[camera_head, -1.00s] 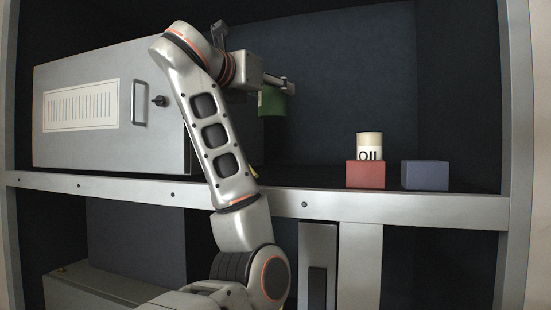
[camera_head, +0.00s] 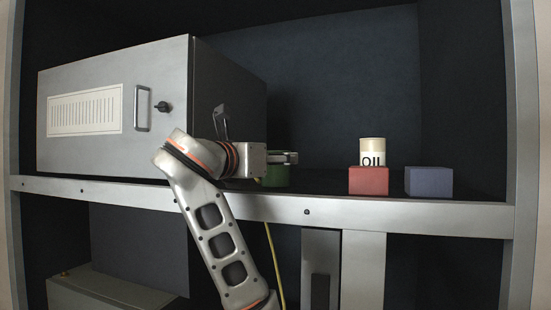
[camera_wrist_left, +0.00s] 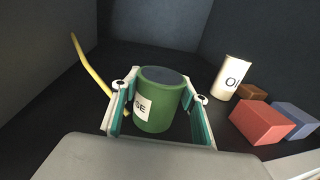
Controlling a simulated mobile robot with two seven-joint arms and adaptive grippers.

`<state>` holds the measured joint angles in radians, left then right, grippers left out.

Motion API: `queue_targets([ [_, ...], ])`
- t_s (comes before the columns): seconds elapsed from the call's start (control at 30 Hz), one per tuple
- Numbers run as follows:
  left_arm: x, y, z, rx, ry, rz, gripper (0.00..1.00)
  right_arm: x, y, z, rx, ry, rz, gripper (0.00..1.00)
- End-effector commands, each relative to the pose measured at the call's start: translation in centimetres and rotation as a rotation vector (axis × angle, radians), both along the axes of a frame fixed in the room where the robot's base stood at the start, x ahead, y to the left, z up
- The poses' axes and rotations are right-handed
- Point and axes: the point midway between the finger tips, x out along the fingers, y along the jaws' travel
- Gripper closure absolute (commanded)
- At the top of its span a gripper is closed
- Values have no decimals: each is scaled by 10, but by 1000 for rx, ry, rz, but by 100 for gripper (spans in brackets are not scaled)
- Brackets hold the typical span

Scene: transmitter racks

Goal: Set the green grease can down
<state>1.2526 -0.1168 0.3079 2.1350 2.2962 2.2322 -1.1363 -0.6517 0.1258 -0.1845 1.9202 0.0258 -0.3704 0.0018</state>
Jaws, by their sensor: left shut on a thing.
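The green grease can (camera_head: 278,176) is partly hidden behind my left gripper (camera_head: 288,158) in the head view. In the left wrist view the can (camera_wrist_left: 166,92) stands upright between the two fingers, with a dark lid and a white label ending in "SE". My left gripper (camera_wrist_left: 160,102) is shut on it. The can's base is low, at about the height of the shelf (camera_head: 330,185), right of the grey cabinet; I cannot tell whether it touches the shelf. My right gripper is not in view.
A cream OIL can (camera_head: 372,151) stands behind a red block (camera_head: 368,181), with a blue block (camera_head: 428,181) to its right. The wrist view also shows a brown block (camera_wrist_left: 251,92). A yellow cable (camera_wrist_left: 90,66) lies left of the grease can. The grey cabinet (camera_head: 165,65) stands at left.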

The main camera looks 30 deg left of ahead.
Motion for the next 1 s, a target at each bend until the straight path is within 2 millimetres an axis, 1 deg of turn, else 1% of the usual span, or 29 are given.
queue_targets([
  [0.17, 0, 0, 1, 0, -2, 0, 91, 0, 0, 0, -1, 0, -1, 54],
  [0.3, 0, 0, -2, 0, -2, -1, 91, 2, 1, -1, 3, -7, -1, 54],
  [0.33, 0, 0, -2, 0, -1, -1, 49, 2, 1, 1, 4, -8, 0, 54],
  [0.37, 0, 0, -2, 0, -1, -1, 41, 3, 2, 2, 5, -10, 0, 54],
  [0.53, 0, 0, -1, 0, -1, -1, 40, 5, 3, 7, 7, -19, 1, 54],
  [0.83, -1, 0, 2, 0, -1, 0, 40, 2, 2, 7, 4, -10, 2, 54],
  [1.0, -22, 0, 1, 1, -4, 2, 40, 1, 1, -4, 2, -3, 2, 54],
])
